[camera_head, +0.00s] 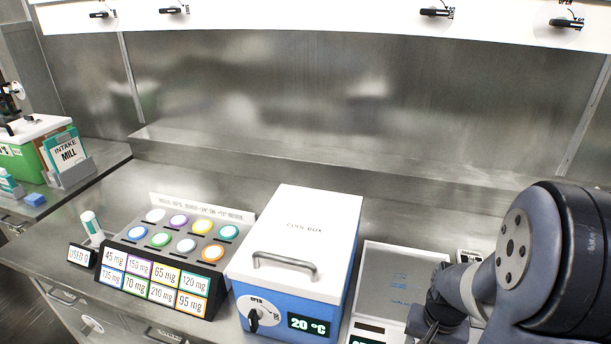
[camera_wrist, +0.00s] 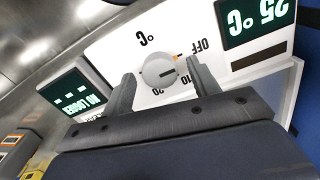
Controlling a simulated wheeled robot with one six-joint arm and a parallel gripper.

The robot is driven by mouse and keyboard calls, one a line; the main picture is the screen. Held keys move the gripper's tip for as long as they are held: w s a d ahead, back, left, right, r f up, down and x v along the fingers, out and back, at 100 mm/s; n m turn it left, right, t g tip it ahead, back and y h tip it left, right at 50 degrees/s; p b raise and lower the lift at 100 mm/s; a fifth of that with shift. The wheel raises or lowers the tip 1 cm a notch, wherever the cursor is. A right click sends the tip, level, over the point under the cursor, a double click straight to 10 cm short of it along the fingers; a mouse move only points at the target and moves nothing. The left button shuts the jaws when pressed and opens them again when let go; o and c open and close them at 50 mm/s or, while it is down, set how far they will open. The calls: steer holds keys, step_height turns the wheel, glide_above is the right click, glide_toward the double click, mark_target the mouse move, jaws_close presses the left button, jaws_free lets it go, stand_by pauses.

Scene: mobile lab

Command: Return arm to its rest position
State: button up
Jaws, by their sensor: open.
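My arm reaches in from the right of the head view, bent low over the right part of the bench. My gripper (camera_wrist: 163,88) shows in the wrist view with its two fingers apart. A round white knob (camera_wrist: 157,70) on a white panel (camera_wrist: 118,42) appears between or just beyond the fingertips. I cannot tell whether they touch it. The gripper seems to hold nothing. In the head view the gripper's fingers are largely hidden at the lower right edge.
A blue cool box (camera_head: 345,262) with a white lid and handle stands left of my arm. A rack of coloured caps (camera_head: 165,265) is further left. A tray (camera_head: 405,262) lies beside the arm. A green box (camera_head: 28,160) stands far left. The wrist view shows a "25 °C" display (camera_wrist: 258,20).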

steer(key=m, duration=0.7)
steer(key=shift+p, duration=0.35)
steer(key=m, duration=0.6)
steer(key=shift+m+p, duration=0.3)
steer(key=shift+p, duration=0.1)
